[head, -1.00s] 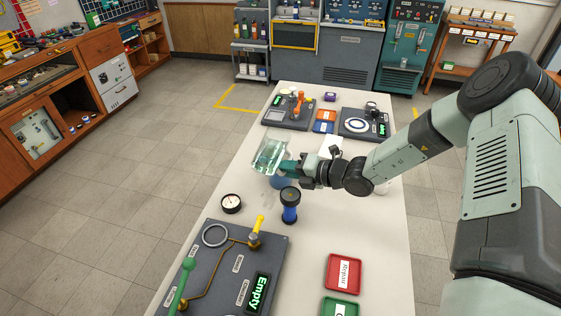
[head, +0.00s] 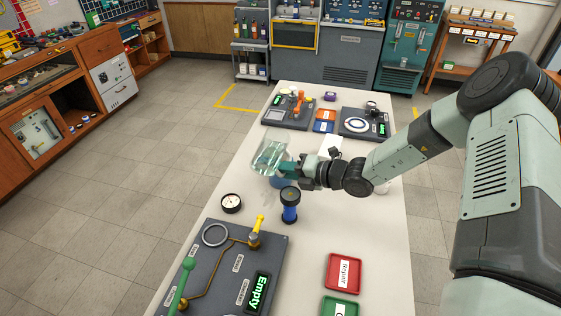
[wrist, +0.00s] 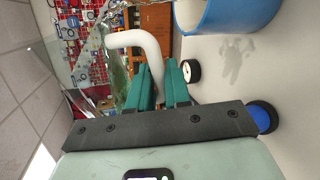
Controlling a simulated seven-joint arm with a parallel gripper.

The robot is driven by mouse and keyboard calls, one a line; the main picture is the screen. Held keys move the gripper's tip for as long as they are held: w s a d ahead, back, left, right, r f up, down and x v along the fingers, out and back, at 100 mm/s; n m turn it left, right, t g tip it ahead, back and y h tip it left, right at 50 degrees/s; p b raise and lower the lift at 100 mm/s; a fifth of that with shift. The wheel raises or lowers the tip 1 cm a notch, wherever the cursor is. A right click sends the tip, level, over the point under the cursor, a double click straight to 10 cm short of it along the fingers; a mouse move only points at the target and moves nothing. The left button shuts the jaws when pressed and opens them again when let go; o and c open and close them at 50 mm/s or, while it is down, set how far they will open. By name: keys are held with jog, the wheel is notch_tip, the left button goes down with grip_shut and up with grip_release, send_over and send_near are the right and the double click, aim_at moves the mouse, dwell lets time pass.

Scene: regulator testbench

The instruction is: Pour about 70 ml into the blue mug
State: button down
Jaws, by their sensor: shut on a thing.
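A clear glass jug (head: 268,152) with pale, see-through contents is held tilted above the table in the head view. My gripper (head: 288,170) is shut on its white handle, which shows between the green fingers in the wrist view (wrist: 140,42). The blue mug (head: 279,182) stands on the table just below the jug, partly hidden by the jug and gripper. In the wrist view the mug (wrist: 235,15) is cut off at the top right, its pale inside partly showing. I cannot tell whether liquid is flowing or how full the mug is.
A blue and black cylinder (head: 290,206) and a round gauge (head: 231,203) stand close in front of the mug. A grey panel with pipes (head: 222,270) lies nearer. Red (head: 342,272) and green (head: 341,307) trays are at the right. Devices (head: 290,110) stand at the far end.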

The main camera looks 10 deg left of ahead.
aim_at(288, 159)
jog(key=shift+r+n+t, duration=0.3)
jog(key=shift+r+n, duration=0.1)
jog(key=shift+n, duration=0.1)
jog(key=shift+w+r+n+t, duration=0.5)
jog(key=shift+w+r+n, duration=0.25)
jog(key=shift+n, duration=0.35)
jog(key=shift+w+d+f+n+t, duration=0.1)
jog(key=shift+w+f+n+t, duration=0.25)
jog(key=shift+w+n, duration=0.2)
jog(key=shift+n+y, duration=0.25)
jog(key=shift+y, duration=0.05)
jog(key=shift+w+f+n+t, duration=0.2)
jog(key=shift+n+t, duration=0.15)
jog(key=shift+n, duration=0.05)
jog(key=shift+s+r+n+t, duration=0.2)
jog(key=shift+r+n+t, duration=0.1)
jog(key=shift+r+n, duration=0.4)
jog(key=shift+s+a+n+y, duration=0.2)
jog(key=shift+s+n+y, duration=0.1)
jog(key=shift+n, duration=0.5)
jog(key=shift+s+a+r+n+t+y, duration=0.1)
jog(key=shift+s+r+n+t+y, duration=0.15)
jog(key=shift+n, duration=0.65)
jog(key=shift+s+a+r+n+t+y, duration=0.1)
jog(key=shift+r+n+t+y, duration=0.2)
jog(key=shift+n, duration=0.6)
